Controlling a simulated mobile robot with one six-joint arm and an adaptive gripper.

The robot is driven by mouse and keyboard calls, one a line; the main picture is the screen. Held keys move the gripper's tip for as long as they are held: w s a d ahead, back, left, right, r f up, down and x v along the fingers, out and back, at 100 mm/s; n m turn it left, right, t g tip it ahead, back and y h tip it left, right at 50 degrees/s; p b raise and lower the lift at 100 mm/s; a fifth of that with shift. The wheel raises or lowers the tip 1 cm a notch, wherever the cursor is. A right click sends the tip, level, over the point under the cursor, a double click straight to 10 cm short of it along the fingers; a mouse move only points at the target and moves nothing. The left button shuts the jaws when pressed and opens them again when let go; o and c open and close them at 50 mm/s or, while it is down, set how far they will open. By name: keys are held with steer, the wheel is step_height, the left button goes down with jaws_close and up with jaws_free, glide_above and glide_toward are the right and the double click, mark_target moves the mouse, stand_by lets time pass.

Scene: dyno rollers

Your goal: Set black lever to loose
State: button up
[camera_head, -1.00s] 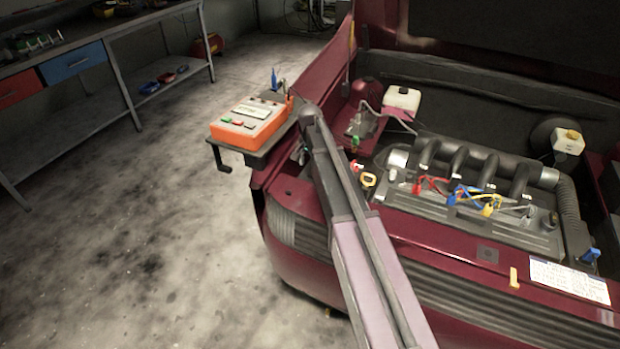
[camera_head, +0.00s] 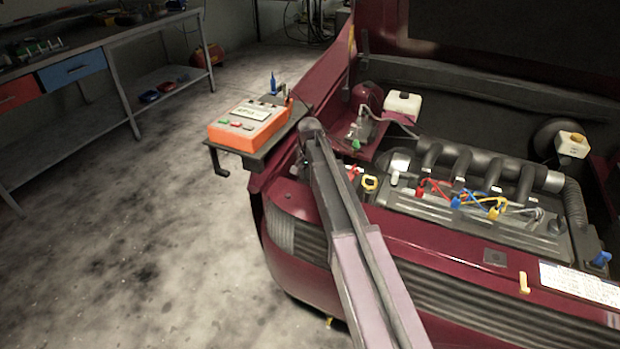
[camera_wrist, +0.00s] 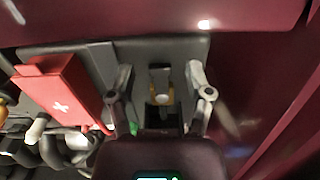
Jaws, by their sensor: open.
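My gripper (camera_wrist: 160,84) is open in the wrist view, with one finger on each side of a small upright dark piece (camera_wrist: 160,72) with a yellow-orange part below its top. Its fingers look apart from it. I cannot tell for sure whether this is the black lever. In the head view a bent black handle (camera_head: 217,160) hangs at the left corner of the dark tray (camera_head: 262,150) on the car's fender. My arm runs up over the front of the car there, and my gripper is hidden behind it. No loose marking is readable.
An orange device (camera_head: 247,126) stands on the tray. A red box with a white mark (camera_wrist: 62,100) is left of my gripper. The maroon car's open engine bay holds an engine (camera_head: 465,180) with coloured cables. A workbench (camera_head: 110,35) stands at the far left, with clear floor between.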

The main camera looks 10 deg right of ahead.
jaws_close()
steer(key=shift+w, duration=0.1)
steer(key=shift+w+d+r+g+y, duration=0.15)
steer(key=shift+w+r+g+y, duration=0.1)
steer(key=shift+g+y, duration=0.5)
steer(key=shift+w+d+r+g+y, duration=0.1)
steer(key=shift+g+y, duration=0.25)
steer(key=shift+g, duration=0.4)
steer(key=shift+r+g, duration=0.2)
steer(key=shift+g, duration=0.1)
jaws_free()
